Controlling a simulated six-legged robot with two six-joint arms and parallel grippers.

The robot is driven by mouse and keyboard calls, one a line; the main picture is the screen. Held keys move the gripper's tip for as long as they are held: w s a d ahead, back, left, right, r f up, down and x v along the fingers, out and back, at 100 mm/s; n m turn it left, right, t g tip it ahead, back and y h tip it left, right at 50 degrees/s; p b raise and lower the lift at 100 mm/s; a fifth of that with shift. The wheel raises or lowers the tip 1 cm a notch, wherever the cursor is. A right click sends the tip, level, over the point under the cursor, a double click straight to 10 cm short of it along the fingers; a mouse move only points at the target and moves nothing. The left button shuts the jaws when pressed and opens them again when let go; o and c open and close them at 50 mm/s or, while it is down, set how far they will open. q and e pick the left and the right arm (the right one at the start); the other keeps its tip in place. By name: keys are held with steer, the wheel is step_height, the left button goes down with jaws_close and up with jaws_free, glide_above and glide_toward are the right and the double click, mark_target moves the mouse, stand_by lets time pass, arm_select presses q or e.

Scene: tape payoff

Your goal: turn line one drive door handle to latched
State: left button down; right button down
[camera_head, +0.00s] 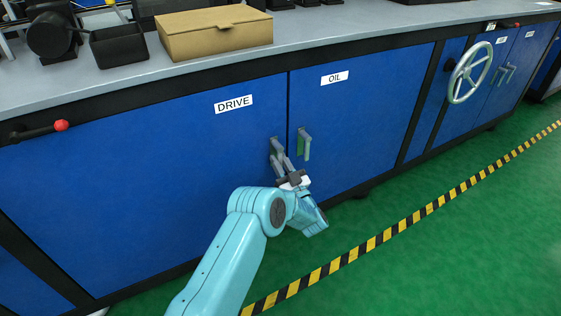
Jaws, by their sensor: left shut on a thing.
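The blue drive door (150,150) is in the left half of the head view, flush with the cabinet, under a white DRIVE label (233,104). Its grey handle (275,146) is near the door's right edge. My left gripper (281,162) is shut on this handle, and its fingers hide the lower part. The handle's exact angle is hard to tell. My turquoise left arm reaches up from the bottom of the view. My right gripper is not in view.
The OIL door (365,115) is just to the right, with its own handle (305,142) close to my gripper. A handwheel (470,73) is farther right. A red-knobbed lever (60,126) sticks out at the left. A cardboard box (215,35) sits on the worktop. Green floor is clear.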

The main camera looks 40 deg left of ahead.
arm_select(q)
steer(key=c, duration=1.1)
jaws_free()
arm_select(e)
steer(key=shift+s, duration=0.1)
arm_select(q)
steer(key=shift+d, duration=0.1)
steer(key=p+v, duration=1.3)
steer(key=v, duration=0.3)
steer(key=shift+s+f+p, duration=0.1)
steer(key=shift+p, duration=0.25)
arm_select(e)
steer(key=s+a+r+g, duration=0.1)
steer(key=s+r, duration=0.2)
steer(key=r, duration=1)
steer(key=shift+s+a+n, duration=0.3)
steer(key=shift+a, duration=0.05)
